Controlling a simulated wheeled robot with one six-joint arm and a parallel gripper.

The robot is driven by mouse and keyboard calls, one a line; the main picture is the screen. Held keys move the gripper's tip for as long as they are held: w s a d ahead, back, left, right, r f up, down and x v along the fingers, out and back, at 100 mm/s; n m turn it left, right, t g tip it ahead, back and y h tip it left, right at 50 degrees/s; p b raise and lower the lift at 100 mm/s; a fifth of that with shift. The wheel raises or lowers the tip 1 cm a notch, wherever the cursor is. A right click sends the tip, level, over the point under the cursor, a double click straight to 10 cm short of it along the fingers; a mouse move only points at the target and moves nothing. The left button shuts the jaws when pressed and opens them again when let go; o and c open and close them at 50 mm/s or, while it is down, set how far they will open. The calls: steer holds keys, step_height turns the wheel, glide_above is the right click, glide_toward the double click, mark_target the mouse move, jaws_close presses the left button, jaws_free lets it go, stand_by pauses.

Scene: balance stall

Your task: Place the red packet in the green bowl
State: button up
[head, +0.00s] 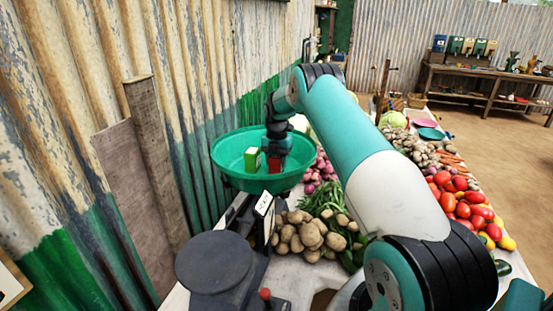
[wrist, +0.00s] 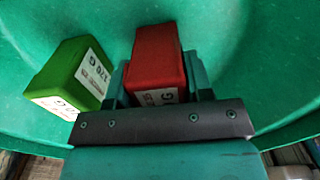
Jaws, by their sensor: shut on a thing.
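The green bowl (head: 232,149) is a wide round pan on the balance scale, left of centre in the head view; its green inside (wrist: 262,50) fills most of the wrist view. My gripper (head: 275,154) is inside the bowl's rim, pointing down. It is shut on the red packet (wrist: 157,62), which sits between the fingers and also shows in the head view (head: 274,165). Whether the red packet touches the bowl's floor is hard to tell. A green packet (wrist: 74,75) lies in the bowl just left of the red one; it also shows in the head view (head: 252,159).
The scale's dark round plate (head: 222,262) is in front of the bowl. Potatoes (head: 310,236), green beans (head: 327,200) and red onions (head: 320,172) lie right of it. Tomatoes (head: 462,205) are further right. A corrugated wall (head: 190,90) stands close on the left.

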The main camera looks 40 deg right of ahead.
steer(key=o, duration=1)
steer(key=shift+f, duration=0.1)
